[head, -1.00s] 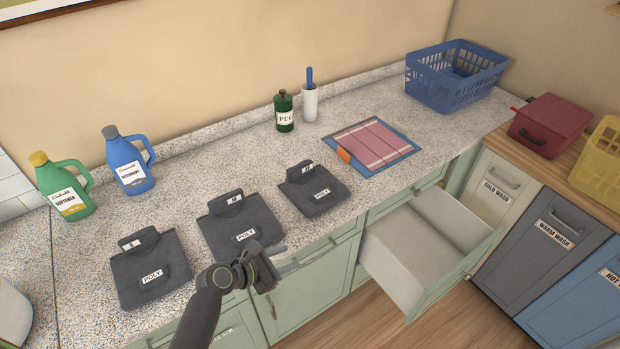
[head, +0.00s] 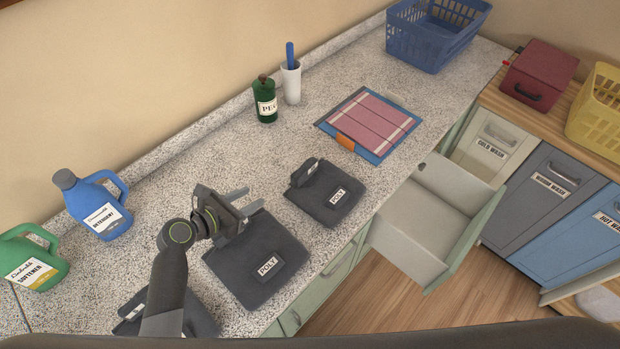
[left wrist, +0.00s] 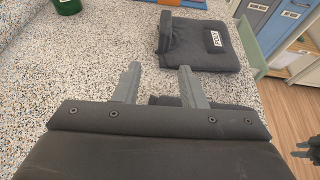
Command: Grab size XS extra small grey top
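Three folded dark grey tops with POLY labels lie in a row on the counter. The right top (head: 320,205) is fully visible; its small size tag is too small to read. The middle top (head: 265,282) has its collar hidden behind my left gripper (head: 250,199). The left top (head: 201,318) is mostly covered by my left arm. My left gripper is open and empty above the middle top's far edge, its fingers pointing right. In the left wrist view the open fingers (left wrist: 160,68) point towards the right top (left wrist: 205,45). A dark shape at that view's right edge may be my right gripper (left wrist: 307,150).
Blue detergent (head: 97,206) and green softener (head: 32,258) jugs stand at left. An open drawer (head: 425,225) juts out at right. Speckled counter is free around the tops.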

